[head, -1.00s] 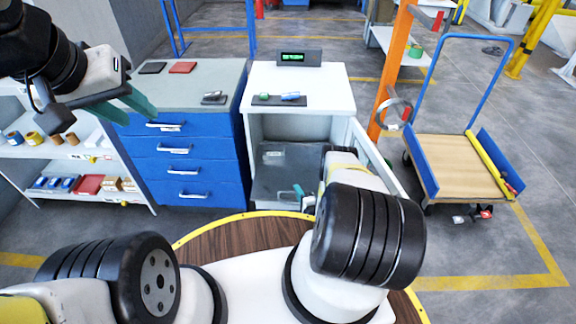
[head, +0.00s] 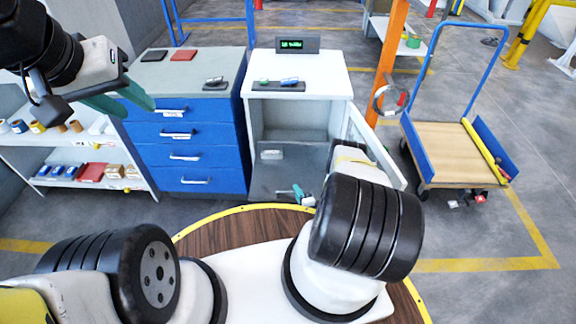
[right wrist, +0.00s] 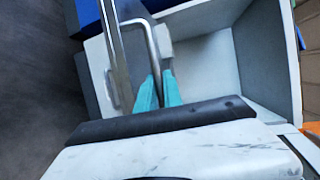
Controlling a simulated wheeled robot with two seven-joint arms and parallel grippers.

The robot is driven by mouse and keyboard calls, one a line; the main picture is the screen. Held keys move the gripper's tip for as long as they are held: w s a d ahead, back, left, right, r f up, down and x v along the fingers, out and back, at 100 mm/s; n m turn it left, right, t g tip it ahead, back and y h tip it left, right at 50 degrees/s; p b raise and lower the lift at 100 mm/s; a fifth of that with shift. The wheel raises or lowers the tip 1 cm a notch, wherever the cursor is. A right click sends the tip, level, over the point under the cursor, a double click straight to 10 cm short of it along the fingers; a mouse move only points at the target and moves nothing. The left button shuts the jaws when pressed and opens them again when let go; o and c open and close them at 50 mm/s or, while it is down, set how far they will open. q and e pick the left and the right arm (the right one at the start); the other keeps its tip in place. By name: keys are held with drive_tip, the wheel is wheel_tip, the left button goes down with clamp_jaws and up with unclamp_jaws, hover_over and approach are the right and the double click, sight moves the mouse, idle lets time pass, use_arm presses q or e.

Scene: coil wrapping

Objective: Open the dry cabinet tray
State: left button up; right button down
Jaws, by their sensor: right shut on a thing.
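The white dry cabinet (head: 302,78) stands in the middle of the head view with its door (head: 368,137) open to the right. Dark grey tray surfaces (head: 270,178) show low inside it, partly hidden by my right arm. My right gripper (head: 300,195) is low at the cabinet's front. In the right wrist view its teal fingers (right wrist: 158,92) are shut on the end of a bent pale handle (right wrist: 150,48); whether this handle belongs to the tray is hard to tell. My left gripper (head: 125,102) is held up near the blue drawer unit, empty, with its fingers apart.
A blue drawer unit (head: 185,148) stands left of the cabinet, and shelves with small goods (head: 80,155) are further left. A black mat with small items (head: 278,86) and a display (head: 297,45) are on the cabinet top. A cart (head: 450,150) stands at the right.

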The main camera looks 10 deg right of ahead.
drive_tip(key=c, duration=1.8)
unclamp_jaws()
drive_tip(key=shift+s, duration=0.1)
drive_tip(key=v, duration=0.7)
drive_tip(key=shift+s, duration=0.35)
